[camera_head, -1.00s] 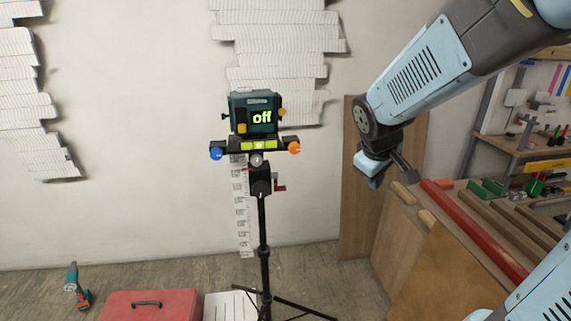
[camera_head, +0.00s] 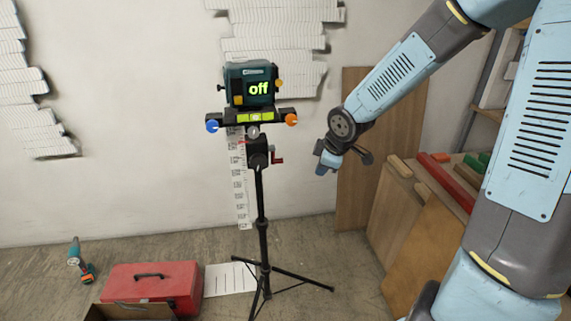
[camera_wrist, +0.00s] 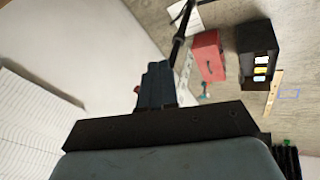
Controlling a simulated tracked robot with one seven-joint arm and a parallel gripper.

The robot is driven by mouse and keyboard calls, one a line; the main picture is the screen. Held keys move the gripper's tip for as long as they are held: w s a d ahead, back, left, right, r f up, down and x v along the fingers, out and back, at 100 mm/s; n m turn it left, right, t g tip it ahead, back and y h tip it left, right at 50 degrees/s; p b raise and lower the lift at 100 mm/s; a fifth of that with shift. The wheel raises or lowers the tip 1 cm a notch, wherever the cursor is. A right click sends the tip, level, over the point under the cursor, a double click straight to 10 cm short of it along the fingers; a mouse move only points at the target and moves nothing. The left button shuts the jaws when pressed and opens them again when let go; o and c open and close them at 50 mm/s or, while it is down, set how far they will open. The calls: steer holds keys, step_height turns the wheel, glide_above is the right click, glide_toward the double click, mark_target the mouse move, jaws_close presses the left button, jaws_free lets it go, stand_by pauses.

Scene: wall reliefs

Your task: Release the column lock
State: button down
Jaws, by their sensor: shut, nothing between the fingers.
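A tripod with a black column (camera_head: 260,195) stands in front of the wall. Its black column head (camera_head: 258,153) carries a red crank (camera_head: 278,158) on its right side. A grey knob (camera_head: 253,132) sits just above. On top is a teal laser device (camera_head: 249,85) whose display reads "off". I cannot tell which part is the column lock. My gripper (camera_head: 325,161) is shut and empty, to the right of the crank and apart from it. In the wrist view, the shut fingers (camera_wrist: 155,85) hide part of the scene; a small red bit shows beside them.
An orange knob (camera_head: 291,120) and a blue knob (camera_head: 212,126) flank the levelling bar. The tripod legs (camera_head: 300,278) spread over the floor. A red toolbox (camera_head: 155,285) lies front left. Wooden boards (camera_head: 365,150) and a bench stand at right.

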steer(key=shift+w+a+r+n+t+y, duration=0.1)
steer(key=shift+w+a+r+n+y, duration=0.15)
steer(key=shift+w+a+n+y, duration=0.35)
steer(key=shift+w+a+r+n+t+y, duration=0.1)
steer(key=shift+w+a+r+n+y, duration=0.2)
steer(key=shift+a+y, duration=0.5)
steer(key=shift+w+a+r+n+t+y, duration=0.15)
steer(key=shift+w+a+n+y, duration=0.35)
steer(key=shift+a, duration=0.45)
steer(key=shift+f, duration=0.1)
steer(key=w+a+f, duration=0.5)
steer(key=w+f, duration=0.1)
steer(key=w, duration=0.2)
steer(key=shift+a+f, duration=0.2)
steer(key=shift+f, duration=0.15)
steer(key=shift+a, duration=0.1)
